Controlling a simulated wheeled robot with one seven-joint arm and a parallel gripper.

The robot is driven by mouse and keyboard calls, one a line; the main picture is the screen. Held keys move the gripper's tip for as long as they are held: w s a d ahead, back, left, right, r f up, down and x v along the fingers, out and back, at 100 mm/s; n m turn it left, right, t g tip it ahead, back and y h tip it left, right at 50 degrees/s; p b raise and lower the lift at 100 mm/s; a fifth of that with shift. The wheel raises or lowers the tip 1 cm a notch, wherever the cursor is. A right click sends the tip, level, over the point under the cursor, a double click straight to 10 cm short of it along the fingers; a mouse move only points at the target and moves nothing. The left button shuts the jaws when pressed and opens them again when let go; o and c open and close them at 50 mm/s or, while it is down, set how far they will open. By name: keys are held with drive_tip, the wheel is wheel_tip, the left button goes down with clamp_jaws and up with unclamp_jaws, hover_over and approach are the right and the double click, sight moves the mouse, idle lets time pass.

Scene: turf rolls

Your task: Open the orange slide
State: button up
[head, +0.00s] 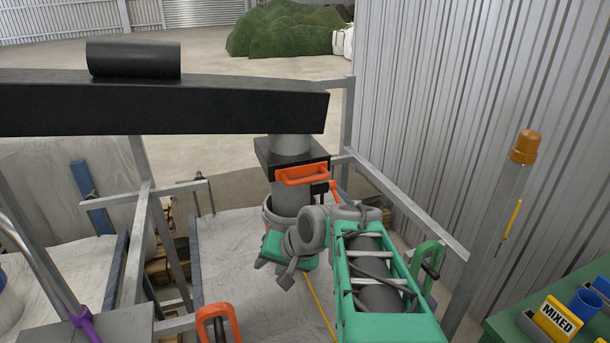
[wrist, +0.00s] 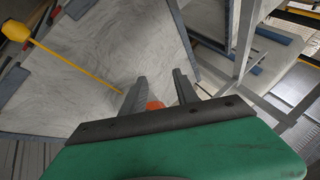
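The orange slide handle (head: 302,175) is a bar-shaped grip on the front of a dark box (head: 262,158) around a grey vertical pipe (head: 290,192). The slide looks pushed in against the box. My gripper (head: 273,273) is below the handle and apart from it, angled down over the pale sheet. In the wrist view my gripper (wrist: 160,88) has its two dark fingers spread. An orange piece (wrist: 155,106) shows low between them, and I cannot tell which thing it belongs to. The handle's full shape is not seen in the wrist view.
A red-orange lever (head: 334,190) stands just right of the handle. Metal frame posts (head: 142,240) stand left, with a rail (head: 410,210) at right. A second orange handle (head: 216,322) is at the bottom. A yellow rod (wrist: 70,62) crosses the wrist view.

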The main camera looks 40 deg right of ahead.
drive_tip(key=w+d+r+m+t, duration=0.3)
drive_tip(key=d+r+m+t, duration=0.15)
drive_tip(key=d+r, duration=0.35)
drive_tip(key=m+t+p, duration=0.1)
drive_tip(key=m+t, duration=0.3)
drive_tip(key=m, duration=0.2)
approach(311, 181)
drive_tip(key=r+x, duration=0.1)
drive_tip(key=x, duration=0.2)
drive_tip(key=shift+n, duration=0.35)
drive_tip(key=x, duration=0.2)
drive_tip(key=p+x, duration=0.1)
drive_tip(key=x, duration=0.2)
drive_tip(key=f+x, duration=0.1)
drive_tip(key=x, duration=0.2)
drive_tip(key=shift+s, duration=0.1)
drive_tip(key=shift+c, duration=0.3)
clamp_jaws()
